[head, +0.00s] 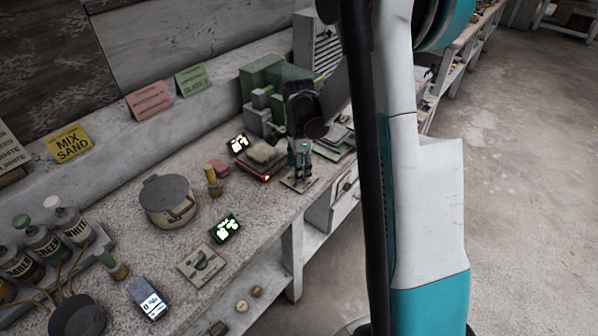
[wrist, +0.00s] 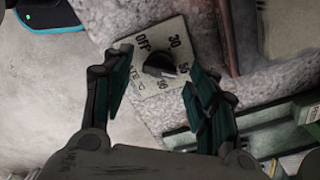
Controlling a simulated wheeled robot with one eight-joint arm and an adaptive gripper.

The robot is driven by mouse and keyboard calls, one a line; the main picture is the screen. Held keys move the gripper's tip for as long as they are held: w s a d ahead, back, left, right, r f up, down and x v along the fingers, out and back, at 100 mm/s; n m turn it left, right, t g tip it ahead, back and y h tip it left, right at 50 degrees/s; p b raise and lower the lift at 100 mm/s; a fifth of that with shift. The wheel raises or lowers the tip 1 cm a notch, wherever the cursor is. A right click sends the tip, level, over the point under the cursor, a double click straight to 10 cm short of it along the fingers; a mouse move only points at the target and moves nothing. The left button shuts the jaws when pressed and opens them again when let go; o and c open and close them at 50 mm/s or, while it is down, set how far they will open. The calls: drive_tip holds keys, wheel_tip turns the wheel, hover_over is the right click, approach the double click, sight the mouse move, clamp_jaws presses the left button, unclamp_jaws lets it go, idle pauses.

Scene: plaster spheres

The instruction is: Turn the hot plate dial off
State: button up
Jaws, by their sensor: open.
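The hot plate dial is a black knob (wrist: 160,66) on a beige plate (wrist: 182,26) marked OFF, 30, 50 and 90. A pale pointer mark on the knob faces right, near the 50. My gripper (wrist: 157,76) is open, with one dark green finger on each side of the knob. I cannot tell whether either finger touches it. In the head view my gripper (head: 302,154) is over the dial plate (head: 299,185), and the knob is hidden behind it. Left of it a flat device with a red light (head: 266,178), likely the hot plate, bears a beige block (head: 262,153).
A second dial plate (head: 203,264) lies near the bench's front edge, beside a lit display (head: 226,228). A lidded pot (head: 168,200) and capped bottles (head: 42,242) stand to the left. Green and grey blocks (head: 262,78) stand behind my gripper. The floor (head: 530,150) at right is clear.

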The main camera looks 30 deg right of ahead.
drive_tip(key=shift+f, duration=0.4)
drive_tip(key=shift+c, duration=0.3)
drive_tip(key=c, duration=1)
